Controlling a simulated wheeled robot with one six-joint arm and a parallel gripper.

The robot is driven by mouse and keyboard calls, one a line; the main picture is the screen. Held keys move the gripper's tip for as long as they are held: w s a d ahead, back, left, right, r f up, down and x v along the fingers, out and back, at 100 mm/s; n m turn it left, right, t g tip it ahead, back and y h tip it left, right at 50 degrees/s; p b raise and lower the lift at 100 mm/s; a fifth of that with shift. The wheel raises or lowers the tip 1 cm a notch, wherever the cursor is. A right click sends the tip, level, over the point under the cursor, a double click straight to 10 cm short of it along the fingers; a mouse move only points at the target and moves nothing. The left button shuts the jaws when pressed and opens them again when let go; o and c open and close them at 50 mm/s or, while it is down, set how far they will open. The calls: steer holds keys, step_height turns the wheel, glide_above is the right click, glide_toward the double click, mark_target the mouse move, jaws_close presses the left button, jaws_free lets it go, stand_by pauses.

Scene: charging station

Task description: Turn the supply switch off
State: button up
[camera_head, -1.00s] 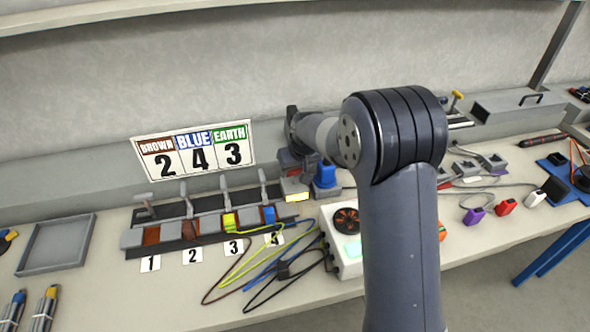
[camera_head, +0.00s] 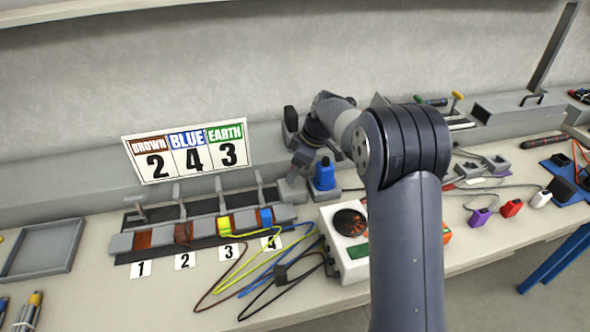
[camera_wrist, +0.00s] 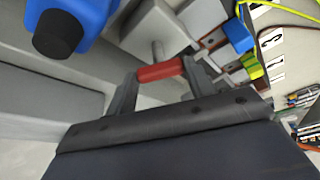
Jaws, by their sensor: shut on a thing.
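The supply switch appears to be the grey box (camera_head: 292,190) at the right end of the terminal row, beside a blue device with a dark top (camera_head: 324,176). In the wrist view, a red handle bar (camera_wrist: 160,71) on a metal rod comes from a pale grey box (camera_wrist: 158,30). My gripper (camera_wrist: 162,76) is shut on this red handle, with one finger at each end of it. In the head view my gripper (camera_head: 302,165) is at the grey box, and the red handle is hidden there.
A terminal row (camera_head: 200,232) with several upright levers stands left of the switch, with loose wires in front. A white tester box (camera_head: 345,266) stands at front right. A card (camera_head: 188,152) reads brown 2, blue 4, earth 3. An empty grey tray (camera_head: 42,250) lies at left.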

steer(key=n, duration=0.1)
steer(key=n+g+p, duration=0.1)
steer(key=n, duration=0.1)
steer(key=n+g, duration=0.1)
steer(key=n, duration=0.1)
steer(key=shift+w, duration=0.3)
steer(key=shift+n, duration=0.4)
steer(key=o, duration=1)
steer(key=v, duration=1)
steer(key=shift+w+d+r, duration=0.1)
steer(key=shift+w+r, duration=0.05)
steer(key=shift+r, duration=0.25)
steer(key=x, duration=1.1)
steer(key=shift+d+m, duration=0.1)
steer(key=shift+m, duration=0.2)
